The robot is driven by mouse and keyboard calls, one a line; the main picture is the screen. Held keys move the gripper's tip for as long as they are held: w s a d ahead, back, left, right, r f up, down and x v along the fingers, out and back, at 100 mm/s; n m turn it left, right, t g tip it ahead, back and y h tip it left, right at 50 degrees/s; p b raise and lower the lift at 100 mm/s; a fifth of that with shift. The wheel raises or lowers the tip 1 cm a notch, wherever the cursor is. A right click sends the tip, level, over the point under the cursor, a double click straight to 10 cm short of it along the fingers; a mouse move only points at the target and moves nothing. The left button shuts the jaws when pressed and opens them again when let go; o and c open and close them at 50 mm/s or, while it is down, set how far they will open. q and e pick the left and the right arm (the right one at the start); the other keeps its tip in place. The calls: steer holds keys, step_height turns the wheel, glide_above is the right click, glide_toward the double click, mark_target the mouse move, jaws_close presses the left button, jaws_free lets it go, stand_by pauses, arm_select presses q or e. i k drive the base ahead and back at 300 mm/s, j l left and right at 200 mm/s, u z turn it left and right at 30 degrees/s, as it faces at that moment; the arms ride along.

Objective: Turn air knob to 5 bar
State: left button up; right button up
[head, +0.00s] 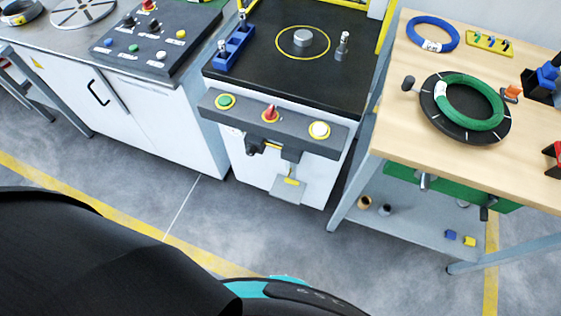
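The machine in the middle has a front panel (245,112) with a green button (225,101), a red knob-like control (270,112) and a white button (319,130). Below the panel hangs a small black fitting (255,144), which may be the air knob; it is too small to tell. No pressure scale or gauge reading can be made out. Neither of my grippers is in view. A black part of my own body or arm (100,255) with a teal band fills the lower left.
A wooden table (400,125) stands on the right, with a green coil (470,103) on a black disc and a blue coil (432,34). A bench with a control box (160,45) stands on the left. The floor before the machine is clear.

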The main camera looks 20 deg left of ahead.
mark_target(251, 150)
steer(key=k+u, duration=0.2)
steer(key=u, duration=0.7)
